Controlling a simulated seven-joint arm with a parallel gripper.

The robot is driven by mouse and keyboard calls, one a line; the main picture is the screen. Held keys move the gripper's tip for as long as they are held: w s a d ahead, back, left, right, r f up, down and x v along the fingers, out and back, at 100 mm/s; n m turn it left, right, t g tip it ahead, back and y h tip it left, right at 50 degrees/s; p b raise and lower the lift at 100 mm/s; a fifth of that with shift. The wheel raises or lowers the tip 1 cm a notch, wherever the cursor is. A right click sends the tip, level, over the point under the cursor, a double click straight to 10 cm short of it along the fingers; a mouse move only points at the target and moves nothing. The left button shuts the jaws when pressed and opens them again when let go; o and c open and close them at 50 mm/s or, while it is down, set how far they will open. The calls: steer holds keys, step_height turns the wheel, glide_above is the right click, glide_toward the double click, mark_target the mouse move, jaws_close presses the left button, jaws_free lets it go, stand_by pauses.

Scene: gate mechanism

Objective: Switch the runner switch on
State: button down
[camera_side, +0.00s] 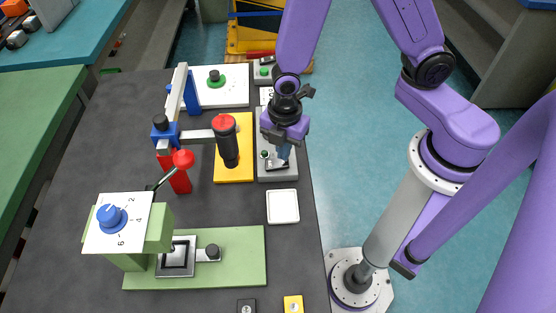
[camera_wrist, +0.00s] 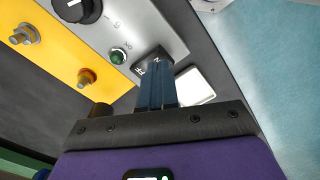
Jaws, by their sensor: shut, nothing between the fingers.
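The runner switch appears to be a black rocker with white marks in the wrist view (camera_wrist: 149,58), at the end of a grey control box (camera_wrist: 155,25). In the side view the rocker (camera_side: 277,166) sits low on the grey box (camera_side: 290,172), partly hidden by my gripper. My gripper (camera_side: 284,158) points down at the rocker, its blue fingers shut and empty. In the wrist view the fingertips (camera_wrist: 154,74) overlap the rocker's near edge; I cannot tell whether they touch it. A green lamp (camera_wrist: 118,56) sits beside the rocker. Which way the rocker is tipped is unclear.
A black knob (camera_wrist: 76,8) is farther along the box. A yellow plate (camera_side: 234,174) with a red-topped black handle (camera_side: 228,143) stands close on the left. A white square tray (camera_side: 283,206) lies below the box. Blue floor is right of the table.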

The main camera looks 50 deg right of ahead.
steer(key=shift+f, duration=1)
stand_by(0.8)
steer(key=shift+r, duration=3.5)
steer(key=s+d+r+m, duration=0.8)
steer(key=s+r, duration=0.4)
steer(key=s, duration=0.2)
steer(key=shift+d+r, duration=0.35)
steer(key=shift+d, duration=0.35)
